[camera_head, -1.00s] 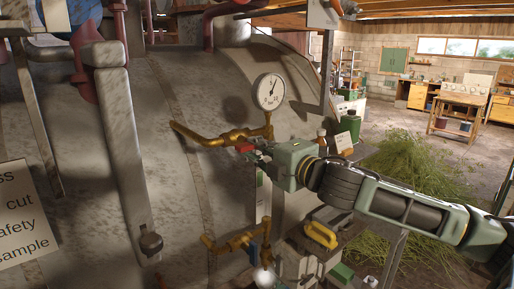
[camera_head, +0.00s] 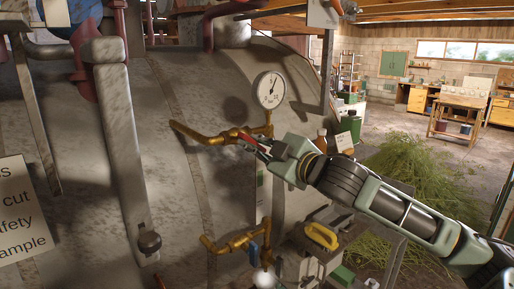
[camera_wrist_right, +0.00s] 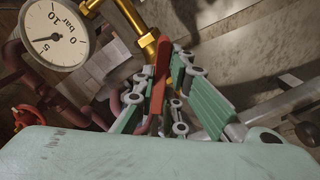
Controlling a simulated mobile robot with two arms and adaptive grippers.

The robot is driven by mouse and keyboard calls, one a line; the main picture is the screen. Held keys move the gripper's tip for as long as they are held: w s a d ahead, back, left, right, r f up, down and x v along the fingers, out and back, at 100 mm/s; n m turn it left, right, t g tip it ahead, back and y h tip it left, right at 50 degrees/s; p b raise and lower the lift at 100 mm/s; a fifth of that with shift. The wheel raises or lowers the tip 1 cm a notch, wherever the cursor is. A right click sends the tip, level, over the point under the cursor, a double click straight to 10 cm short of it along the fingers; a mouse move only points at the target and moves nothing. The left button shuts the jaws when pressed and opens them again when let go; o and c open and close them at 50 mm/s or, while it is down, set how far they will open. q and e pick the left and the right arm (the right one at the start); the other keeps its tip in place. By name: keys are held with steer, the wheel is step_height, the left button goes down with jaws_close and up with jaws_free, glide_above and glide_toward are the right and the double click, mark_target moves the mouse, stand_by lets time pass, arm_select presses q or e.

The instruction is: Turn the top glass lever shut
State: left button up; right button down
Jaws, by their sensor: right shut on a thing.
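The top glass lever is a red handle (camera_head: 247,138) on the upper brass valve (camera_head: 215,139) of the still. It slopes down to the right from the valve, into my right gripper. My right gripper (camera_head: 264,149) comes in from the right and is shut on the red lever. In the right wrist view, the red lever (camera_wrist_right: 158,85) stands between the green-and-grey fingers (camera_wrist_right: 160,95), just below the brass fitting (camera_wrist_right: 163,50). The lever's far end is hidden by the hand. My left gripper is not in view.
A round pressure gauge (camera_head: 271,90) stands just above the valve. A lower brass valve (camera_head: 235,243) with a blue lever (camera_head: 253,254) sits below. The grey still body (camera_head: 180,180) is close behind. Bottles (camera_head: 350,127) and a yellow handle (camera_head: 321,236) are near my right arm.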

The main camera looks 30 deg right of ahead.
steer(key=m, duration=0.5)
steer(key=shift+m, duration=0.3)
steer(key=shift+m+p, duration=0.45)
steer(key=shift+m, duration=1.85)
steer(key=c, duration=1.8)
jaws_free()
steer(key=s, duration=0.8)
steer(key=s+d, duration=0.1)
steer(key=s, duration=0.3)
